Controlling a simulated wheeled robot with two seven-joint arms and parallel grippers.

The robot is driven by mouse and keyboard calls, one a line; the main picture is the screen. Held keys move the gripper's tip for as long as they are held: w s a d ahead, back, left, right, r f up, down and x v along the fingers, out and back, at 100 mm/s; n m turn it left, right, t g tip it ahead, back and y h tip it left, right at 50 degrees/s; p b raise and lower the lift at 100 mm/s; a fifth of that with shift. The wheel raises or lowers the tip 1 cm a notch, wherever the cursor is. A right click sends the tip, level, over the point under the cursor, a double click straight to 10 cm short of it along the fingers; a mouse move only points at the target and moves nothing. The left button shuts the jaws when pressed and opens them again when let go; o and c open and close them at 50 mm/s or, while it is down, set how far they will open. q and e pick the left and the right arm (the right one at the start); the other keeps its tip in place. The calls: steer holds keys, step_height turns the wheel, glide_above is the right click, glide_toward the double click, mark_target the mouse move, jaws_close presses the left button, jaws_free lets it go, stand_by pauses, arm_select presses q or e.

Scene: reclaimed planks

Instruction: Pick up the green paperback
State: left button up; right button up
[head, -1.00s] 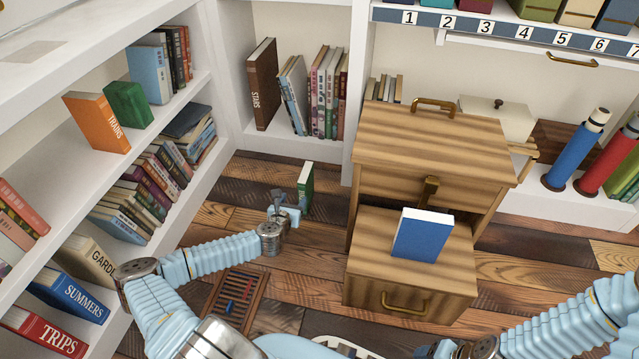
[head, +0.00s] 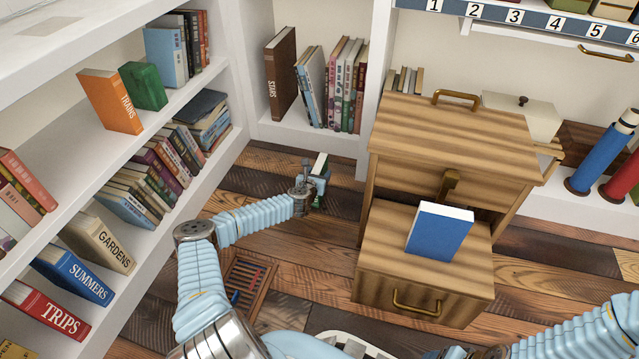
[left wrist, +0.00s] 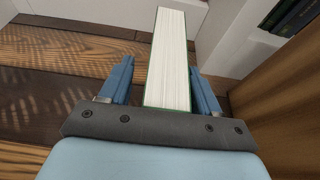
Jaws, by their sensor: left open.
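The green paperback (head: 320,163) stands upright on the plank floor by the back shelves, partly hidden behind my left gripper (head: 318,182). In the left wrist view the book (left wrist: 170,60) shows its white page edge with thin green cover edges. My left gripper (left wrist: 161,70) is open, with one blue finger on each side of the book. There is a gap at the left finger; the right finger is nearer the book. Part of my right arm shows at the bottom right of the head view; its jaws are not clear.
A wooden cabinet (head: 455,140) with an open drawer (head: 385,275) bearing a blue book (head: 440,231) stands to the right. A bookcase with another green book (head: 143,86) is at left.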

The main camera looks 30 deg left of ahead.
arm_select(q)
jaws_close()
stand_by(0.3)
steer(key=shift+r, duration=0.2)
